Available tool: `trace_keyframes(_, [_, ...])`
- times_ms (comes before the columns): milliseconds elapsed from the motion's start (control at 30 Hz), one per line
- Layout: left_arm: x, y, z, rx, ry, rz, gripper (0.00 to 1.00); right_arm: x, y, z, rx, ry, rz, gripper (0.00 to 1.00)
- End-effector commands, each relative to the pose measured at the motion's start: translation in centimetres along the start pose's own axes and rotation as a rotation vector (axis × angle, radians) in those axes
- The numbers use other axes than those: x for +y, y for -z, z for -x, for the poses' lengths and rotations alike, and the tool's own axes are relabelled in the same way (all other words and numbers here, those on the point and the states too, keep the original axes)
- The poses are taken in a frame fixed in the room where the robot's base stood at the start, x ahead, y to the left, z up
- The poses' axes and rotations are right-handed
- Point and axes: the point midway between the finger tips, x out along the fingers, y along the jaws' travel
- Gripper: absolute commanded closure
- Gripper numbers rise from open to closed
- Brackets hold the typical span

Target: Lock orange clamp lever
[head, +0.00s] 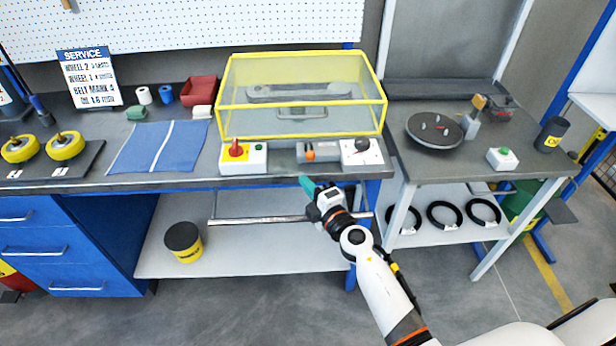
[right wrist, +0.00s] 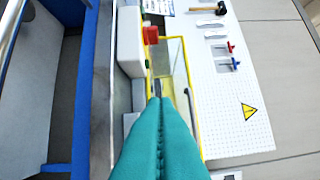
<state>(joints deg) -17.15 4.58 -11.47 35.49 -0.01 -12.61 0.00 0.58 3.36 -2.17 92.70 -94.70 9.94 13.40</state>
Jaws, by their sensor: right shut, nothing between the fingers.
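A small orange part (head: 310,155), which may be the clamp lever, sits on a grey block at the bench's front edge, before the yellow-framed clear cover. It is too small to tell how it is turned. My right gripper (head: 305,183) is just in front of and below that edge, apart from the orange part. Its teal fingers (right wrist: 158,100) are shut with nothing between them. In the right wrist view I cannot make out the orange part; the fingers cover much of the lower middle. My left gripper is not in view.
A red-knob switch box (head: 236,150) stands left of the orange part and a black-knob box (head: 362,150) right of it. The yellow-framed cover (head: 300,92) is behind them. A metal rail (head: 260,219) runs below the bench edge. A round dark turntable (head: 434,132) is on the right bench.

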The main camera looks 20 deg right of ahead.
Motion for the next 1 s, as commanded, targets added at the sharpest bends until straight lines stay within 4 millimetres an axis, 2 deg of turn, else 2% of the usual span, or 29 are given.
trace_keyframes(400, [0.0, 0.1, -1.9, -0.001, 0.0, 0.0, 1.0, 0.1, -0.1, -8.8, -0.002, 0.003, 0.0, 1.0])
trace_keyframes(500, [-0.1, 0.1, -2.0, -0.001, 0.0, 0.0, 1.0, 0.2, 1.7, -7.9, 0.002, -0.001, 0.003, 1.0])
trace_keyframes(633, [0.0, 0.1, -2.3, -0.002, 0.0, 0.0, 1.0, 0.1, 3.0, -7.4, 0.001, 0.0, 0.0, 1.0])
trace_keyframes(1000, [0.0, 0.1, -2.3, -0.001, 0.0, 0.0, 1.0, 0.0, 3.8, -7.1, -0.001, -0.001, -0.001, 1.0])
